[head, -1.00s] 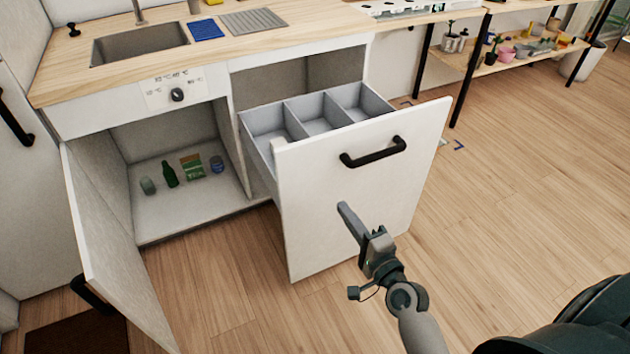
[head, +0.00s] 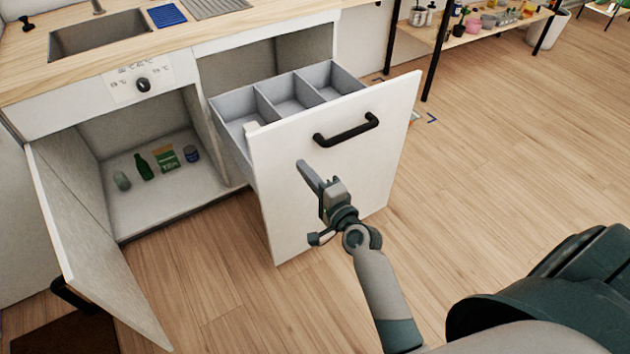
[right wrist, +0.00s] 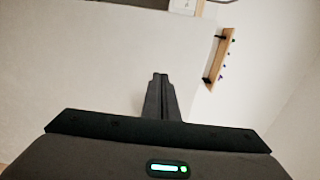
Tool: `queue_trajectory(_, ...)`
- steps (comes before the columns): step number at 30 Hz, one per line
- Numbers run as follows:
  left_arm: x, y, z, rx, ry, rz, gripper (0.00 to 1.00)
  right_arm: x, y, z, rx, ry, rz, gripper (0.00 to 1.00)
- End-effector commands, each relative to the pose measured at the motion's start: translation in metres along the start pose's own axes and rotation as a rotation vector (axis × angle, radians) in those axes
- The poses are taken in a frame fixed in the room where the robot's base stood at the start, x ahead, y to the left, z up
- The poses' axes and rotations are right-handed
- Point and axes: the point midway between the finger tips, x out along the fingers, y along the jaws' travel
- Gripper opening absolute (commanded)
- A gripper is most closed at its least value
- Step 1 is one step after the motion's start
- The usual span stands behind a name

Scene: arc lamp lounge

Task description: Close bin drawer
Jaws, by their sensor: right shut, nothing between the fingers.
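The bin drawer (head: 345,185) is pulled out from under the counter. It has a white front, a black bar handle (head: 346,130) near the top, and grey compartments (head: 290,92) inside that look empty. My right gripper (head: 303,168) is in front of the drawer front, below and left of the handle. Its fingers are shut and empty, pointing at the front; I cannot tell whether they touch it. In the right wrist view the shut fingers (right wrist: 160,80) show against a pale surface. My left gripper is not in view.
A white cabinet door (head: 85,245) stands open left of the drawer. Inside that cabinet are a green bottle (head: 143,167), a green packet (head: 166,158) and other small items. A shelf rack (head: 470,35) stands at the back right.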

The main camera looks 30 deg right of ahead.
Motion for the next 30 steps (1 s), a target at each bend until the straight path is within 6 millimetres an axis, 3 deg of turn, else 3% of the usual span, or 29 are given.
queue_trajectory(6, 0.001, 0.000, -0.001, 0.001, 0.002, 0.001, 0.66, 0.035, 0.000, 0.000, 0.001, 0.000, 0.000, 0.00)
queue_trajectory(12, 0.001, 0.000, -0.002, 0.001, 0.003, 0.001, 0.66, 0.051, 0.000, 0.000, 0.000, 0.000, 0.000, 0.00)
queue_trajectory(30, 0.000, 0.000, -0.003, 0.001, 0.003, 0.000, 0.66, 0.058, 0.001, 0.000, 0.000, 0.000, 0.000, 0.00)
